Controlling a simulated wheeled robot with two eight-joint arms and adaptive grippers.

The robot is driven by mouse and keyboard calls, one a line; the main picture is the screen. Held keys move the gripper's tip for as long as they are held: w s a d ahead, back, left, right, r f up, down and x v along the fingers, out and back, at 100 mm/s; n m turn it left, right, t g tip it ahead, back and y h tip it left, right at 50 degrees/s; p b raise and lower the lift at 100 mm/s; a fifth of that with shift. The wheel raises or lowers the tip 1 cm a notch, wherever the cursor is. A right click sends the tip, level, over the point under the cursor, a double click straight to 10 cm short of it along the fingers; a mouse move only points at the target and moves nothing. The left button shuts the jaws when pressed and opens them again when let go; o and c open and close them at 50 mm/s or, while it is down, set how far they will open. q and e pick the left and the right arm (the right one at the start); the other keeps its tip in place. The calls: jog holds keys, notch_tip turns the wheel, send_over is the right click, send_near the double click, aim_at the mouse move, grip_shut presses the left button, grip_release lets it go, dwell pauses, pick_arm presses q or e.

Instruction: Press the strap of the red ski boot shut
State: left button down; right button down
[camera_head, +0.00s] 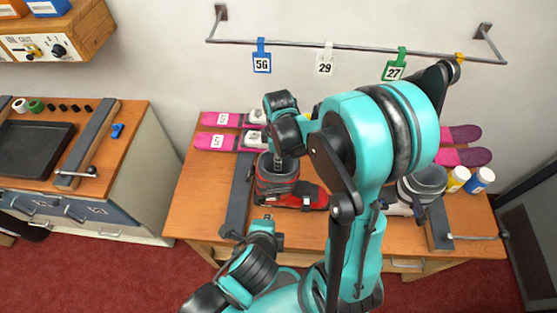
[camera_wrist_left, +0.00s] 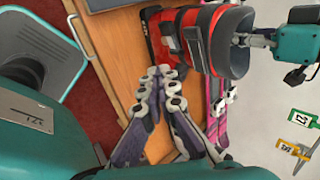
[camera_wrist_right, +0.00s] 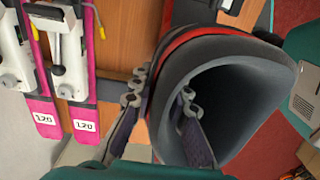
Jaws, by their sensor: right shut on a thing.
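The red ski boot (camera_head: 310,197) stands on the bench, its dark cuff (camera_head: 275,183) open upward. It also shows in the left wrist view (camera_wrist_left: 172,38), with dark bands across the red shell; I cannot tell which is the strap or how it sits. My right gripper (camera_head: 278,164) comes down from above and is shut on the boot's cuff. In the right wrist view one finger is inside the cuff and one outside (camera_wrist_right: 162,96). My left gripper (camera_head: 265,221) is in front of the boot and apart from it. Its fingertips (camera_wrist_left: 161,75) are together, with nothing between them.
A grey boot (camera_head: 424,181) stands to the right, partly behind my right arm. Pink skis (camera_head: 225,142) lie along the back. Dark vise bars (camera_head: 239,190) cross the bench. Yellow and blue jars (camera_head: 479,180) stand at right. Tags hang from a wall rail (camera_head: 300,43).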

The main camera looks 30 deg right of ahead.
pick_arm(q)
jog(key=v, duration=0.7)
jog(key=shift+s+a+r, duration=0.15)
jog(key=shift+s+r, duration=0.05)
pick_arm(e)
jog(key=c, duration=1.4)
grip_release()
jog(key=shift+r, duration=0.1)
notch_tip(320, 180, up, 12)
jog(key=shift+f, duration=0.1)
